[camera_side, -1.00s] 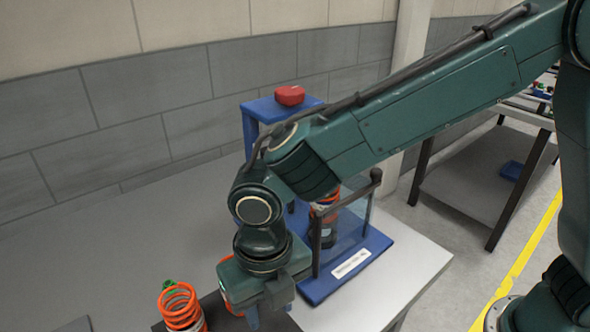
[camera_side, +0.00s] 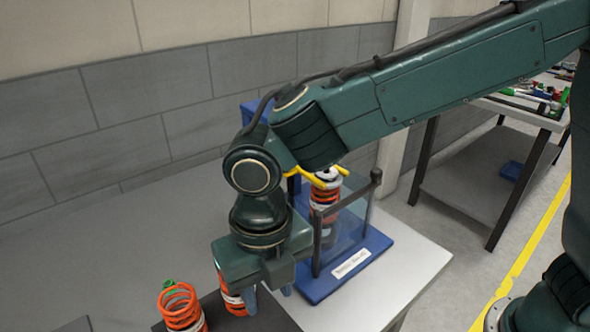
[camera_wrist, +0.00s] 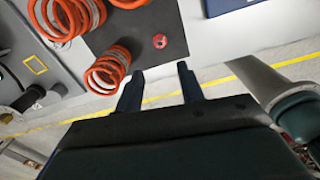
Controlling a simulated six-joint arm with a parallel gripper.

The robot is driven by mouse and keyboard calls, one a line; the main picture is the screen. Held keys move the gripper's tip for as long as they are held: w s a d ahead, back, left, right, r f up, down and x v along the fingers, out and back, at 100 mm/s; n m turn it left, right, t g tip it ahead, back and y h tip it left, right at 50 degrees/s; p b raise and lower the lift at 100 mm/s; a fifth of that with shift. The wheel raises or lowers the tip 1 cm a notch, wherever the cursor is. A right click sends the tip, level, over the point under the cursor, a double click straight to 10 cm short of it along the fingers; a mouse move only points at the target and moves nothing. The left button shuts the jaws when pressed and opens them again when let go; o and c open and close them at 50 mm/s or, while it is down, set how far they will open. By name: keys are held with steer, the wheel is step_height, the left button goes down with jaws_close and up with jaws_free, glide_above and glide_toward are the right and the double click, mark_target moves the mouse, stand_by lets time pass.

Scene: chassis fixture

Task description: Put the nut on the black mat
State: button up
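A small round red piece (camera_wrist: 160,41), which looks like the nut, lies on the dark mat (camera_wrist: 172,20) in the wrist view. It is too small to make out its shape. In the side view the mat (camera_side: 272,321) shows at the bottom edge, and I cannot see the red piece there. My gripper (camera_wrist: 158,76) is open, with its two fingers apart and nothing between them. In the side view my gripper (camera_side: 268,295) hangs above the mat, fingers down. In the wrist view the red piece appears beyond the fingertips, roughly in line with the gap.
Orange coil springs (camera_side: 182,305) stand on or beside the mat, left of my gripper. A blue-based fixture (camera_side: 345,268) with clear panels, posts and another spring stands close behind to the right. A yellow part (camera_side: 322,180) shows at its top. The grey table at left is clear.

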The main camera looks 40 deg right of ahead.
steer(key=s+d+r+m+t+y, duration=0.1)
steer(key=d+r+m, duration=0.4)
steer(key=d+m, duration=0.4)
steer(key=d+r+m+t, duration=0.2)
steer(key=d+r+m, duration=0.3)
steer(key=d+m, duration=0.4)
steer(key=s+d+m+t+h, duration=0.1)
steer(key=s+d+m+t, duration=0.1)
steer(key=s+d+m, duration=0.9)
steer(key=d+m, duration=0.3)
steer(key=m, duration=0.2)
steer(key=shift+r+m+t, duration=0.25)
steer(key=shift+m+t, duration=0.05)
steer(key=shift+o, duration=0.2)
